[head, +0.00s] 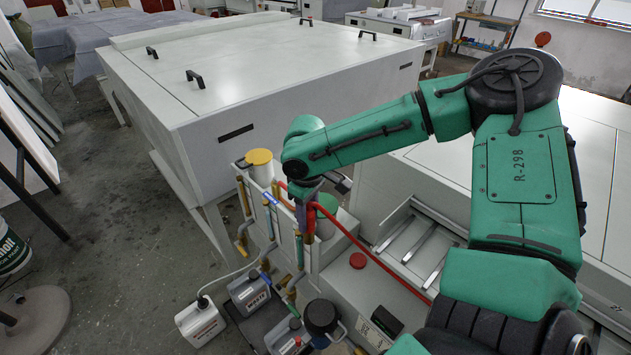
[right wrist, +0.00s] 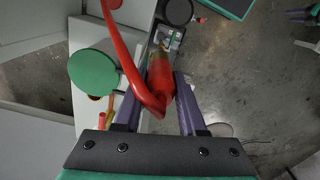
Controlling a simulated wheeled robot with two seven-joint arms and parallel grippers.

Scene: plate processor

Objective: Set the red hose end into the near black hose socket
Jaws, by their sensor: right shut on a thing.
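The red hose (head: 372,258) runs from the lower right up to my right gripper (head: 308,205), which is over the row of pipes beside the white tanks. In the right wrist view the red hose end (right wrist: 160,80) lies between the two purple fingers of my right gripper (right wrist: 154,100), which is shut on it. The hose loops back beside it (right wrist: 128,58). Beyond the hose end is a narrow strip with small fittings. I cannot clearly make out the near black hose socket; the arm and hose end cover part of this area.
A green-lidded container (right wrist: 97,68) is close left of the hose end. A yellow-lidded container (head: 259,158) stands at the tanks' far end. Grey jugs (head: 248,292), a white jug (head: 200,322) and a black-lidded canister (head: 322,317) stand below. Open floor lies left.

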